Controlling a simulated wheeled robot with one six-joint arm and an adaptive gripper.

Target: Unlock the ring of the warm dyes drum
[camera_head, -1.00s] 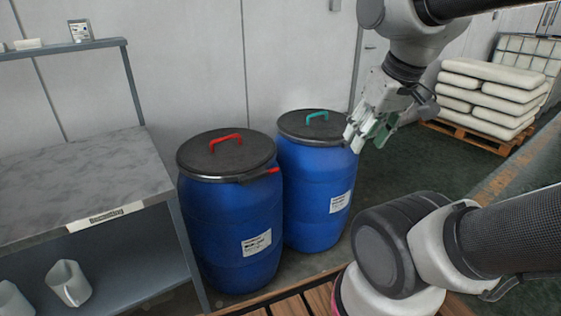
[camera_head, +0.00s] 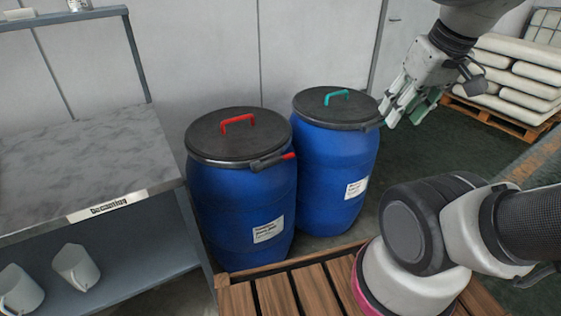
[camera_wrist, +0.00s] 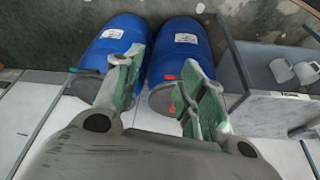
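Two blue drums with dark lids stand side by side. The front drum (camera_head: 238,198) has a red lid handle (camera_head: 238,122) and a red-tipped ring lever (camera_head: 274,161) at its right rim, lying along the ring. The rear drum (camera_head: 334,165) has a green handle (camera_head: 337,96). Their labels are too small to read, so I cannot tell which holds warm dyes. My gripper (camera_head: 408,112) is open and empty, to the right of the rear drum's lid. In the wrist view its fingers (camera_wrist: 160,66) are apart, with the red-marked drum (camera_wrist: 182,44) beyond them.
A grey table (camera_head: 75,175) with a lower shelf holding white jugs (camera_head: 75,267) stands left of the drums. A wooden slatted platform (camera_head: 270,296) lies in front. White sacks (camera_head: 510,75) on a pallet stand at the back right. A wall is close behind the drums.

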